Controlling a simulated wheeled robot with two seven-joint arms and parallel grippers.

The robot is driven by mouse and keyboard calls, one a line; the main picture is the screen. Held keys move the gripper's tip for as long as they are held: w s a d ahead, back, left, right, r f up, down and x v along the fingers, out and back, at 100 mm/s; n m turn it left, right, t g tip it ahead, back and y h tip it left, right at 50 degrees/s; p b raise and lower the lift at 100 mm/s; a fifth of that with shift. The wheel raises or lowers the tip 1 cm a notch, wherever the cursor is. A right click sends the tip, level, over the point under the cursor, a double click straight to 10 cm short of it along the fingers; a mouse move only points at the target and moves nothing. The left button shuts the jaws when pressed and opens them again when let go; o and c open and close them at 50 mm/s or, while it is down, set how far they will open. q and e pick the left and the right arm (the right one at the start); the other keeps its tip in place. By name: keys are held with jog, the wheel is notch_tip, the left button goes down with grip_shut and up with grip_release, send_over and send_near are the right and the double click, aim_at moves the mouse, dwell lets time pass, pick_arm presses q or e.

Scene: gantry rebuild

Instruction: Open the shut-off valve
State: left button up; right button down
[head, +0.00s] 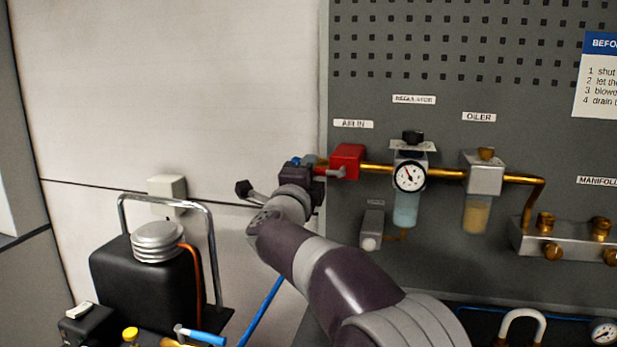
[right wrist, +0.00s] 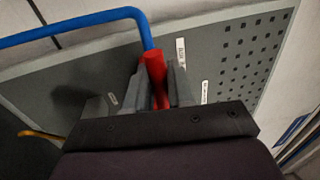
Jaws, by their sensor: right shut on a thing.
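The red shut-off valve (head: 347,160) is on the grey panel below the AIR IN label, at the left end of the brass pipe. My right gripper (head: 322,170) reaches it from the left, and my wrist partly hides the valve's left side. In the right wrist view the right gripper (right wrist: 163,88) is shut on the valve's red part (right wrist: 154,68), which stands between the two grey fingers. A blue hose (right wrist: 75,28) runs up to the red part there. The handle's exact angle is hard to tell. My left gripper is not in view.
A regulator with a gauge (head: 409,177) and an oiler (head: 483,175) follow along the pipe to the right. A brass-fitted manifold (head: 575,243) is farther right. A black unit (head: 140,285) with a chrome handle stands at lower left.

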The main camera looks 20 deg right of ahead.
dwell(0.4)
jog(key=c, duration=1.1)
grip_release()
jog(key=shift+s+d, duration=0.1)
jog(key=shift+s, duration=0.05)
jog(key=shift+c, duration=0.2)
jog(key=shift+s+a+f, duration=0.15)
jog(key=shift+s+a, duration=0.05)
jog(key=shift+a, duration=0.1)
jog(key=b+v, duration=0.2)
jog(key=v, duration=1)
jog(key=shift+d, duration=0.1)
